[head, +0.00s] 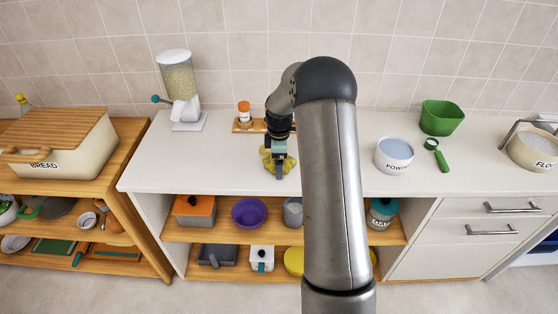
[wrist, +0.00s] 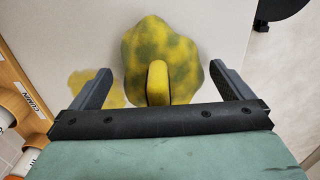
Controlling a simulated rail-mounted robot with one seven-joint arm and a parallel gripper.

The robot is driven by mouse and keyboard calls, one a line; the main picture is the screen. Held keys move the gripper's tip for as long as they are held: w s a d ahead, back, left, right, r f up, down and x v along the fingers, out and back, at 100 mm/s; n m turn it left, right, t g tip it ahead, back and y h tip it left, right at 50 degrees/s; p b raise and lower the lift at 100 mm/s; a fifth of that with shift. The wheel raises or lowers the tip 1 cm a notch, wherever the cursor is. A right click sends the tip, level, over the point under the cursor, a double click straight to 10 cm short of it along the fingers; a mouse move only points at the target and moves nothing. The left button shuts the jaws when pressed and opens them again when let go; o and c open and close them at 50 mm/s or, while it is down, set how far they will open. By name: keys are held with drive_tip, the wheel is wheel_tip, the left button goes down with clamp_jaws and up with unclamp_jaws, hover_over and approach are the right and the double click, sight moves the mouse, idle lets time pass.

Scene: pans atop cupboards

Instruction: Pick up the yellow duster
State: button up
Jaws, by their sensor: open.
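The yellow duster (head: 267,160) lies on the white counter, partly hidden behind my gripper (head: 279,172) in the head view. In the wrist view the duster (wrist: 185,50) is a mottled yellow and dark green lump with a smooth yellow grip (wrist: 158,82) standing toward the camera. My gripper (wrist: 161,70) is open, with one finger on each side of the grip. Gaps show between the grip and both fingers, so it holds nothing. A flat yellowish patch (wrist: 95,88) shows by the left finger; I cannot tell what it is.
A wooden rack (head: 243,126) with spice jars stands behind the duster; a jar marked cumin (wrist: 30,98) shows at left in the wrist view. A grain dispenser (head: 178,85) is at left. A powder bowl (head: 394,157), green scoop (head: 441,158) and green tub (head: 441,119) are at right.

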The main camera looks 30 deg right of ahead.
drive_tip(key=shift+c, duration=0.3)
drive_tip(key=c, duration=1)
drive_tip(key=shift+r, duration=0.1)
